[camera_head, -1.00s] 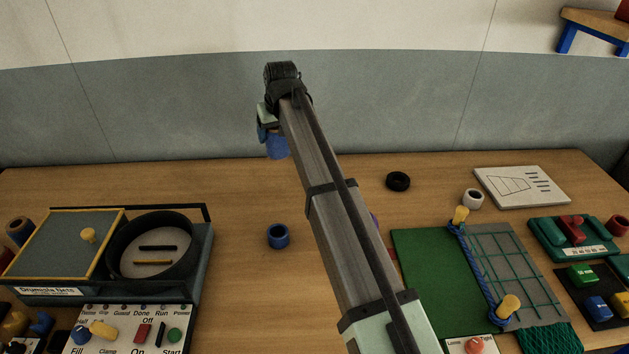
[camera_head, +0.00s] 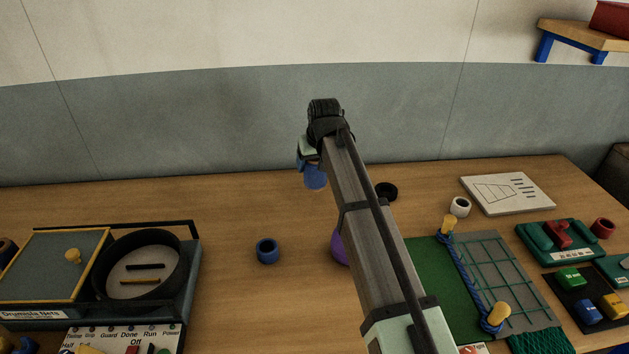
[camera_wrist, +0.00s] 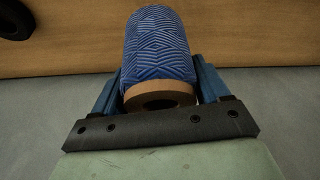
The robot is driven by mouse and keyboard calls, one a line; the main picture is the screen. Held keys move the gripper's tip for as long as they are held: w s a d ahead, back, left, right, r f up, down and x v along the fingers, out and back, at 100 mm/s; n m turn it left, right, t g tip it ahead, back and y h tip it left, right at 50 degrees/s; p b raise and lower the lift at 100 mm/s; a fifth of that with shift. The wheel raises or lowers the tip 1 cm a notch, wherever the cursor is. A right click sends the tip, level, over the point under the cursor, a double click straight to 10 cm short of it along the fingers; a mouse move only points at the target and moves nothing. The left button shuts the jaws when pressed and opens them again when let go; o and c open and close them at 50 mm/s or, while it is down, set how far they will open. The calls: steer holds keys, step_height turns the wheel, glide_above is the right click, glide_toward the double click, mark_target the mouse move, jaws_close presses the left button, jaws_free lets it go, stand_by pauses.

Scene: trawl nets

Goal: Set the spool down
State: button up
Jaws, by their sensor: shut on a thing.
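My gripper (camera_wrist: 160,95) is shut on the blue spool (camera_wrist: 158,45), which has patterned blue winding and a tan core end, in the wrist view. Two blue fingers press on its sides. In the head view the spool (camera_head: 316,177) hangs below the end of my arm, towards the back of the wooden table (camera_head: 235,205). My gripper (camera_head: 306,160) is mostly hidden there by my arm. The spool looks held above the table; the exact gap is hard to tell.
A small blue ring-shaped piece (camera_head: 267,251) stands left of my arm. A purple object (camera_head: 339,247) is partly hidden behind my arm. A black ring (camera_head: 386,191) and a white roll (camera_head: 460,206) lie to the right. A drum machine (camera_head: 190,270) stands at left. The table's back left is clear.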

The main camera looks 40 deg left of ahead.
mark_target(314, 178)
steer(key=shift+f, duration=2.7)
steer(key=shift+f, duration=0.15)
steer(key=o, duration=1.2)
steer(key=shift+c, duration=0.2)
steer(key=v, duration=1.2)
steer(key=shift+d, duration=0.1)
